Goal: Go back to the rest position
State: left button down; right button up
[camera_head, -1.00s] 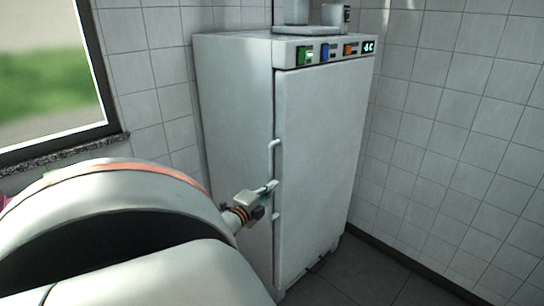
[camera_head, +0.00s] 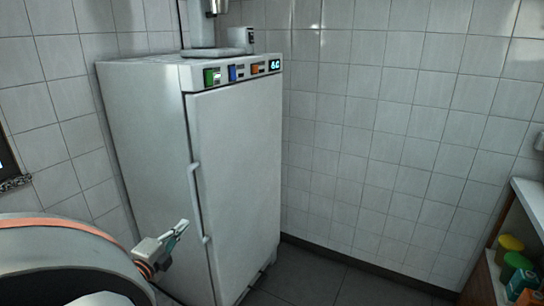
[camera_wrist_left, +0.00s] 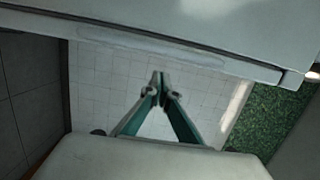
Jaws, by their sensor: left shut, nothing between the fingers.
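A white fridge (camera_head: 240,160) stands upright against the tiled wall, and its door looks closed. Its long vertical handle (camera_head: 194,195) is on the door's left side. My left gripper (camera_head: 183,226) is shut and empty, just left of the handle's lower part in the head view. In the left wrist view, the green fingers (camera_wrist_left: 159,82) meet at their tips with nothing between them. The fridge (camera_wrist_left: 200,25) fills the top of that view, with its handle (camera_wrist_left: 130,44) running across above the fingertips. My right gripper is in neither view.
A pale machine (camera_head: 203,30) stands on top of the fridge. At the right edge is a shelf unit (camera_head: 478,280) with several colored jars, one with a yellow lid (camera_head: 510,243). The dark floor (camera_head: 320,280) between fridge and shelf is clear.

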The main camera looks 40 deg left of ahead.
pick_arm(q)
jog(key=w+d+f+n+g+h+p, duration=0.1)
jog(key=w+d+f+n+h, duration=0.25)
jog(key=d+f, duration=0.85)
jog(key=s+d+f+n+g+h, duration=0.1)
jog(key=s+d+f+h, duration=0.1)
jog(key=d, duration=1)
jog(key=s+d+f+n+g+h+p, duration=0.1)
jog(key=s+d+f+n+g+h, duration=0.1)
jog(key=d, duration=1)
jog(key=s+d+f+n+g+h+p, duration=0.1)
jog(key=d+f, duration=0.4)
jog(key=d, duration=0.6)
jog(key=shift+s+d+f+n+g+h, duration=0.5)
jog(key=shift+s+h, duration=0.35)
jog(key=shift+s, duration=0.4)
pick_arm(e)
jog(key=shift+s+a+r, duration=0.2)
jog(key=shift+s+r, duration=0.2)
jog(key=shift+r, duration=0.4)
